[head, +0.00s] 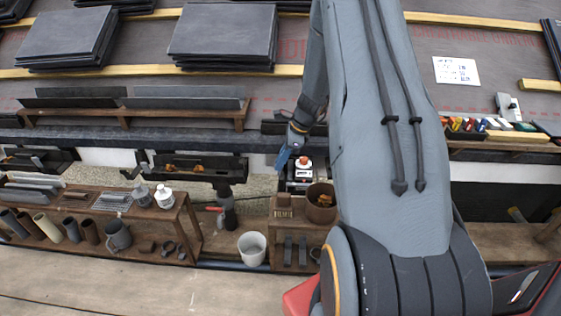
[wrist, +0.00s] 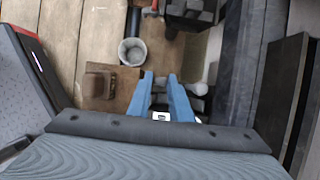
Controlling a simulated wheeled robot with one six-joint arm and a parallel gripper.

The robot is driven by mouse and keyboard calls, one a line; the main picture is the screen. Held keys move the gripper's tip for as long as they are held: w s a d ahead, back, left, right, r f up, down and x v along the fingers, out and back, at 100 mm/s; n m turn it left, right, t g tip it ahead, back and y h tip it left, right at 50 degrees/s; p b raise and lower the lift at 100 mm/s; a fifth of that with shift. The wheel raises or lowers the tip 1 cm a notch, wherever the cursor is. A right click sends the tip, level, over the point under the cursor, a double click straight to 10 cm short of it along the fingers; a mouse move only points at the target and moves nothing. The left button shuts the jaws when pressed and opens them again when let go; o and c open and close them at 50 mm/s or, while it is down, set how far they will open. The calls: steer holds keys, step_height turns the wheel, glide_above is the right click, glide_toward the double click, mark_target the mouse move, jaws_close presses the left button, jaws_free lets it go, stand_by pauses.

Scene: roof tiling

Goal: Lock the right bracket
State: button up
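My gripper (head: 284,158) hangs near the dark gutter-edge rail, left of my large grey arm link. Its two blue fingers are apart in the wrist view (wrist: 160,76), with nothing clearly held between them. A dark unit with a white top and an orange-red knob (head: 303,162) stands just right of the gripper in the head view. I cannot tell whether it is part of the right bracket. A dark post (head: 228,208) with a red handle (head: 214,209) stands further left under the rail. My arm hides much of the right side, and no right bracket can be clearly made out.
A white bucket (head: 252,248) stands on the floor between the left wooden bench (head: 150,215) and a small wooden stand with a brown pot (head: 321,203). The bucket also shows in the wrist view (wrist: 132,51). Stacked dark tiles (head: 224,35) lie on the roof above.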

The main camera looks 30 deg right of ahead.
steer(key=shift+a+r+p, duration=0.1)
steer(key=shift+a+p, duration=0.05)
steer(key=shift+p, duration=0.25)
jaws_close()
steer(key=shift+w+a+r+h+p, duration=0.15)
steer(key=shift+h+p, duration=0.25)
steer(key=shift+p, duration=0.45)
steer(key=w+a+f+g+h+b, duration=0.4)
steer(key=g+h+b, duration=0.5)
steer(key=h, duration=0.3)
steer(key=shift+a+f+h+b, duration=0.4)
steer(key=shift+a+f+b, duration=0.25)
steer(key=shift+f+b, duration=0.15)
